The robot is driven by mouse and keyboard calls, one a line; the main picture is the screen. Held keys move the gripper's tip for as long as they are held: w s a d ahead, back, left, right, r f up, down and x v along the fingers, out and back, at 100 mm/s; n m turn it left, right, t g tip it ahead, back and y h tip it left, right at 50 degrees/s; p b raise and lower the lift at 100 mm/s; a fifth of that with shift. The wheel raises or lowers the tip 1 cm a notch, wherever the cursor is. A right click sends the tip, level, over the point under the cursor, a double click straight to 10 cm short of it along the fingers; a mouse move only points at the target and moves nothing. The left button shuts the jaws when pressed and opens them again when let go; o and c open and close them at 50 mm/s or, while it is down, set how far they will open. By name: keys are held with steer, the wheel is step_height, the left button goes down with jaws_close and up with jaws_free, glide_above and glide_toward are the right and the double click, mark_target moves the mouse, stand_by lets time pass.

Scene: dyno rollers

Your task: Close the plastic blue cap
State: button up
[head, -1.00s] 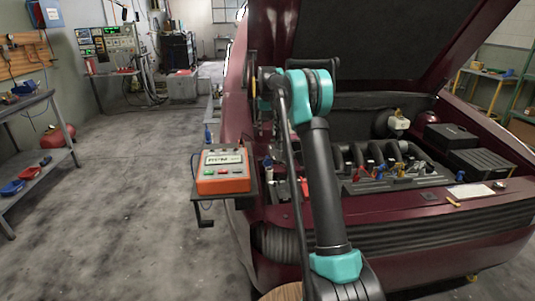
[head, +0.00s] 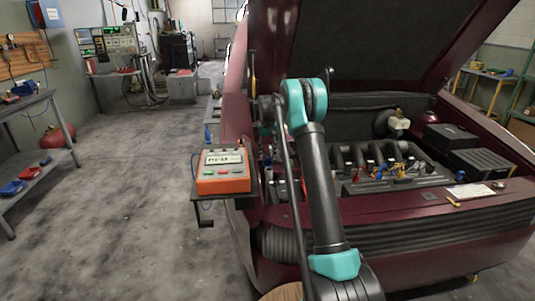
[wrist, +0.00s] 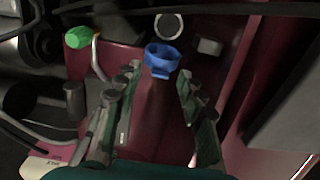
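In the wrist view the blue plastic cap (wrist: 162,60) is near the middle, just beyond my fingertips. It looks like a wide, flared blue piece over a dark red surface. My gripper (wrist: 159,75) is open, with one finger to the left of the cap and one to the right. No contact with the cap shows. A pale round ring (wrist: 168,27) lies just past the cap; I cannot tell whether it is the opening the cap belongs to. In the head view my arm hides the gripper, and I cannot pick out this cap there with certainty.
A green cap (wrist: 78,38) and a bent metal tube stand left of the blue cap. A dark hose crosses the far side. In the head view, an orange box (head: 223,172) sits on a side shelf by the dark red car (head: 400,220).

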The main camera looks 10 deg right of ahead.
steer(key=shift+c, duration=0.2)
jaws_close()
